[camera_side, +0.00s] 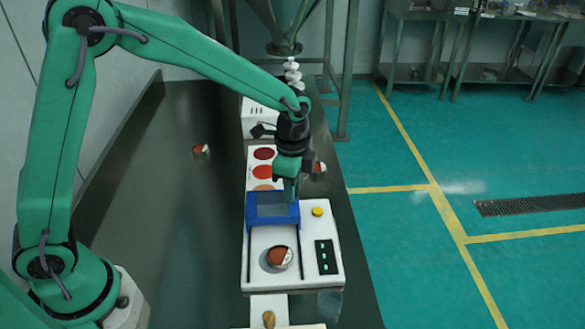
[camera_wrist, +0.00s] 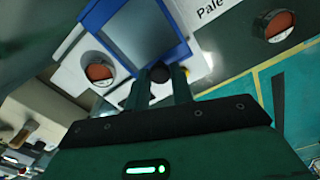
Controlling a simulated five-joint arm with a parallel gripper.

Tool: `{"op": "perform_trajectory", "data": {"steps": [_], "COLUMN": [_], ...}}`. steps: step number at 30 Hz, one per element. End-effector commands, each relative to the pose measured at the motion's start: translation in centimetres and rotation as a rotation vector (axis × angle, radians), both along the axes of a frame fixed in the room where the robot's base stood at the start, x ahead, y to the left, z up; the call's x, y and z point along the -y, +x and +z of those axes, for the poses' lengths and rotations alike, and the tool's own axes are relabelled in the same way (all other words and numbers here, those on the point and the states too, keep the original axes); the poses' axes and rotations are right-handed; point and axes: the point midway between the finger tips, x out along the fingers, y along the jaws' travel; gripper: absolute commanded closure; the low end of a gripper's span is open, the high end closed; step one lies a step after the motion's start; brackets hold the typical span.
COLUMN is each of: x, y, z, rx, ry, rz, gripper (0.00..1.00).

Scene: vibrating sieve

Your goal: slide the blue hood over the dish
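The blue hood (camera_side: 252,211), a blue frame with a grey window, sits at the back of the white device, behind the dish. The dish (camera_side: 280,257) holds red-brown material and lies uncovered on the device's plate. In the wrist view the hood (camera_wrist: 181,50) is at the top and the dish (camera_wrist: 98,72) is to its left, apart from it. My gripper (camera_side: 290,196) is down at the hood's back edge. In the wrist view my gripper (camera_wrist: 160,78) has its fingertips on either side of a dark knob at the hood's edge; the knob fills the gap.
The white device (camera_side: 310,281) has a yellow button (camera_side: 317,211) and a dark panel with green lights (camera_side: 324,257). Behind it is a card with coloured circles (camera_side: 264,154). Other dishes stand at left (camera_side: 201,152) and right (camera_side: 319,168). The plate between hood and dish is clear.

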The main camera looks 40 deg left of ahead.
Motion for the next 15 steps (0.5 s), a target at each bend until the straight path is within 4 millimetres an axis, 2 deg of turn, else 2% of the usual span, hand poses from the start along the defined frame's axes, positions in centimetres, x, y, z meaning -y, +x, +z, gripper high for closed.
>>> {"op": "perform_trajectory", "data": {"steps": [1, 2, 8, 15], "x": [0.0, 0.0, 0.1, 2.1], "y": [0.0, 0.0, -0.1, -2.0], "z": [0.0, 0.0, 0.0, 0.1], "rx": [0.000, 0.000, 0.000, 0.000], "ry": [0.000, 0.000, 0.000, 0.000], "rz": [0.000, 0.000, -0.001, -0.004], "gripper": [0.94, 1.00, 1.00, 1.00]}}
